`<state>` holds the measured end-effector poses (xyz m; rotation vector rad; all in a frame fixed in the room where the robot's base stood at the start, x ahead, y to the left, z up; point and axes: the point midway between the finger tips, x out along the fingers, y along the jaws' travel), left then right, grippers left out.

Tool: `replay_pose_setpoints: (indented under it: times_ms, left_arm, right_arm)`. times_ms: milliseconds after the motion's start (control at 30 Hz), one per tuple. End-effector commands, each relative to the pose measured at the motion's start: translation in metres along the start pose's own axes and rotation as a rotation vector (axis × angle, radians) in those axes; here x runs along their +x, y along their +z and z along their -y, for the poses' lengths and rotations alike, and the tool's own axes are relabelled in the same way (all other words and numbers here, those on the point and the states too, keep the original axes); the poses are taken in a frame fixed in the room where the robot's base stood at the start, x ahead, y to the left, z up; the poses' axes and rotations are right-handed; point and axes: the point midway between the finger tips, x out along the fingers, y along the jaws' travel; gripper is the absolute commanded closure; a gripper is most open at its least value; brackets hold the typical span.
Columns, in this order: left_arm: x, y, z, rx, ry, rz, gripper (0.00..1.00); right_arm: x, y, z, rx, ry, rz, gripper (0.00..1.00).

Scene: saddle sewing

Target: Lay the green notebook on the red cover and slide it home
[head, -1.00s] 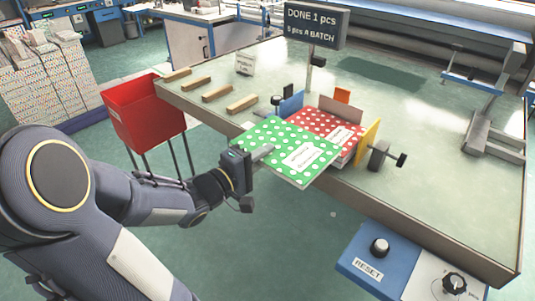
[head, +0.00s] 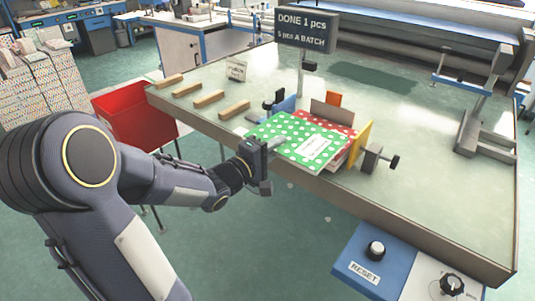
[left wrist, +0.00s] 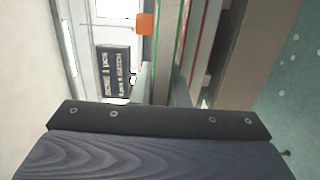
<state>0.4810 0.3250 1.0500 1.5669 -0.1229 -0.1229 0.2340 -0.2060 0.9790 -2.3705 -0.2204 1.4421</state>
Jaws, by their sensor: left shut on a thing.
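The green notebook (head: 291,135) with white dots and a white label lies over the red cover (head: 337,128), which shows as a dotted strip along its far right side. My left gripper (head: 274,146) is shut on the notebook's near left edge. The notebook looks nearly flat; whether it touches the cover all over I cannot tell. In the left wrist view, thin green and red edges (left wrist: 181,45) run upward beyond the gripper. My right gripper is not in view.
A blue guide (head: 285,105), a brown back plate (head: 331,114) and a yellow plate (head: 361,143) surround the stack. A sign (head: 306,32) reads "DONE 1 pcs". Wooden bars (head: 208,98) lie at left. A blue RESET panel (head: 362,255) is at front right.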

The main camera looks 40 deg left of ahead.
Motion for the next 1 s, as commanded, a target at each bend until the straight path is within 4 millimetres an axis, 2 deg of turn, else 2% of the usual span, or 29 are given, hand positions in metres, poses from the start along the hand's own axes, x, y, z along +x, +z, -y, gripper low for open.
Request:
replay_pose_setpoints:
  times_ms: [400, 600, 1000]
  left_arm:
    - [0.046, -0.003, 0.003, 0.000, 0.004, 0.001, 1.00]
    - [0.044, -0.004, 0.016, 0.000, 0.004, 0.000, 1.00]
    - [0.044, -0.004, 0.016, 0.000, 0.004, 0.000, 1.00]
  right_arm:
    - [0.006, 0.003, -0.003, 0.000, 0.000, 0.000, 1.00]
    - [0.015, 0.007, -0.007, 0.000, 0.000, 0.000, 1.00]
    - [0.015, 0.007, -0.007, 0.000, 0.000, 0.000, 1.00]
